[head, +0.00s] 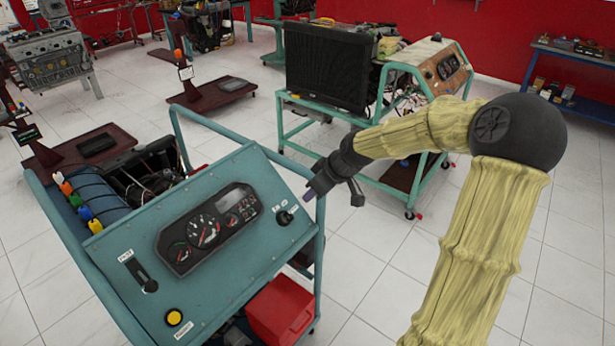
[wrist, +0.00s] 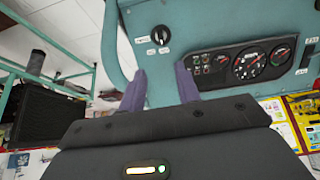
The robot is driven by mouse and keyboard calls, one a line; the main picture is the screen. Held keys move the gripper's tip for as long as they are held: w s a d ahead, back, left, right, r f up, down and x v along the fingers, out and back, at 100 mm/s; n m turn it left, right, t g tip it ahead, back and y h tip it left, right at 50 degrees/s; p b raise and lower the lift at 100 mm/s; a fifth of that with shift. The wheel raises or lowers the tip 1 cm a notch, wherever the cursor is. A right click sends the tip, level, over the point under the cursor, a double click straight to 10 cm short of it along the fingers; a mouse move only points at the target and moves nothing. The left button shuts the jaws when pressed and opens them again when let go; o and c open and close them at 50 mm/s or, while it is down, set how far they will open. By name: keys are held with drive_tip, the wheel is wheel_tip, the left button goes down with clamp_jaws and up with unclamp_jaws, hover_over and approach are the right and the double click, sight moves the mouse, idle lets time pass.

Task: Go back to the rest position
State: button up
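My gripper (head: 309,194) is at the right edge of the teal control panel (head: 222,290), close to a black rotary knob (head: 284,217). In the wrist view its two purple fingers (wrist: 160,88) stand apart with nothing between them. The same knob (wrist: 160,36) shows beyond the fingertips, with a visible gap. The gauge cluster (wrist: 250,62) lies to the right of the knob in that view. My arm, in a yellowish sleeve, reaches in from the right in the head view.
Another teal engine stand with a black radiator (head: 327,66) stands behind my arm. A red box (head: 280,308) sits low beside the panel's stand. A yellow button (head: 174,318) is on the panel's lower left. Tiled floor (head: 375,275) is clear between the stands.

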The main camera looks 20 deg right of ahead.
drive_tip(key=s+a+m+g+h, duration=0.1)
drive_tip(key=s+a+m+h, duration=0.1)
drive_tip(key=s, duration=0.9)
drive_tip(key=s+a+m+g+h+p, duration=0.1)
drive_tip(key=s+m, duration=0.4)
drive_tip(key=s, duration=0.6)
drive_tip(key=shift+a+f+g+h, duration=0.2)
drive_tip(key=shift+a+g+h, duration=0.1)
drive_tip(key=shift+a+h, duration=0.1)
